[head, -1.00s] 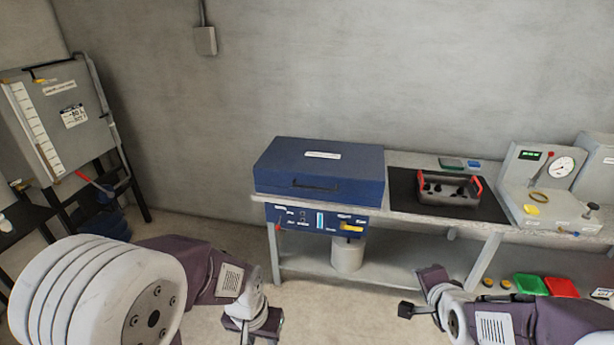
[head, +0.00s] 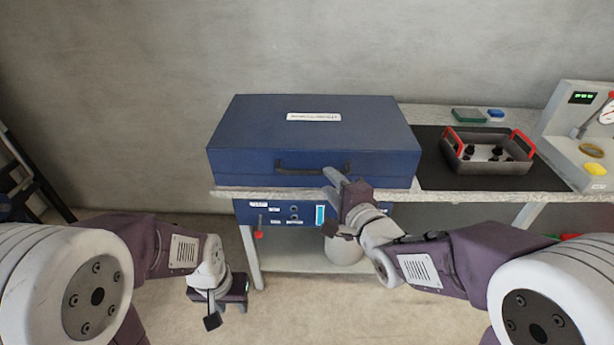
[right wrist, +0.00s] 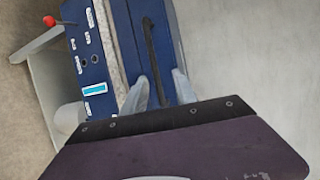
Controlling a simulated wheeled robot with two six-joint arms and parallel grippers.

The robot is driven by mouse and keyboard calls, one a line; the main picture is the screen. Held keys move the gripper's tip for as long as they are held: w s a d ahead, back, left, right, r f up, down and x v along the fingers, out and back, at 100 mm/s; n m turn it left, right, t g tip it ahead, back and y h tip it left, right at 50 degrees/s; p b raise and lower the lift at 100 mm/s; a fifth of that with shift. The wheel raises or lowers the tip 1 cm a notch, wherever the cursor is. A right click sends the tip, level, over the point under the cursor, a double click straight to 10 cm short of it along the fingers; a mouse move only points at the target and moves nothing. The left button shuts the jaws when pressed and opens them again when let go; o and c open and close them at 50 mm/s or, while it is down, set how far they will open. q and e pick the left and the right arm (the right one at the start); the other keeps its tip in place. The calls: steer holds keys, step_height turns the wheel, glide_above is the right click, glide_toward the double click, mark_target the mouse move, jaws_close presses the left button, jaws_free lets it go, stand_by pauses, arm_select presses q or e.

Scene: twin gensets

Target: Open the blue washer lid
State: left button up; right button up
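The blue washer (head: 250,140) stands on the bench with its lid (head: 375,120) shut and a white label on top. A dark bar handle (head: 290,165) runs along the lid's front. My right gripper (head: 334,178) is at the handle's right part, just in front of it. In the right wrist view my right gripper (right wrist: 160,88) has its two fingers apart, with the handle (right wrist: 149,42) lined up between them; I cannot tell contact. My left gripper (head: 230,288) hangs low, in front of the bench and away from the washer; its fingers are not clear.
A blue control panel (head: 275,212) with a red knob (head: 259,235) sits below the washer. A grey tray with red handles (head: 485,165) stands on a dark mat (head: 435,165) to the right. A gauge unit (head: 565,130) is further right. The wall behind is bare.

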mark_target(315, 173)
steer(key=x, duration=0.3)
steer(key=b+x, duration=0.1)
steer(key=x, duration=0.2)
steer(key=f+x, duration=0.1)
steer(key=x, duration=0.2)
steer(key=shift+s+a+b, duration=0.25)
steer(key=shift+a+b, duration=0.05)
jaws_close()
stand_by(1.1)
